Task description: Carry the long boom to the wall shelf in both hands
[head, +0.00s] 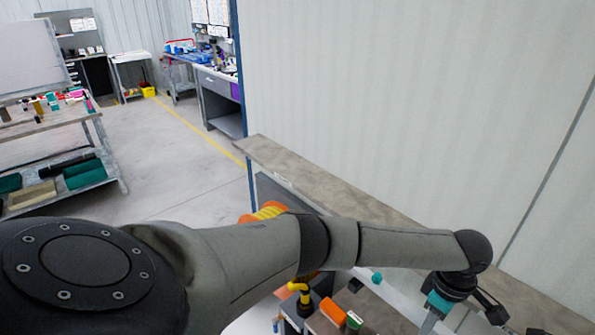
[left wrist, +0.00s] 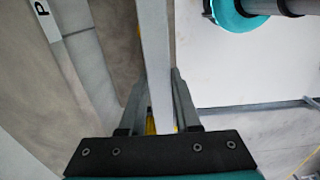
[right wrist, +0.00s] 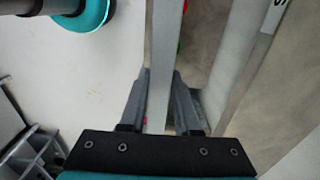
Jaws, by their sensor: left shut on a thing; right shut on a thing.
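The long boom is a straight light-grey bar. In the left wrist view the boom (left wrist: 157,60) runs up from between the fingers of my left gripper (left wrist: 158,85), which is shut on it. In the right wrist view the boom (right wrist: 163,50) runs the same way, and my right gripper (right wrist: 160,90) is shut on it. The wall shelf (head: 300,172) is a long grey-brown board along the pale wall in the head view. My left arm crosses in front of it and hides part of it. The head view does not clearly show either grip or the boom's ends.
Below the shelf are an orange coiled thing (head: 265,211), a yellow fitting (head: 300,288) and small coloured blocks (head: 333,311). A loaded trolley (head: 60,125) stands at left, and a workbench (head: 222,87) at the back. The floor (head: 165,160) between them is clear.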

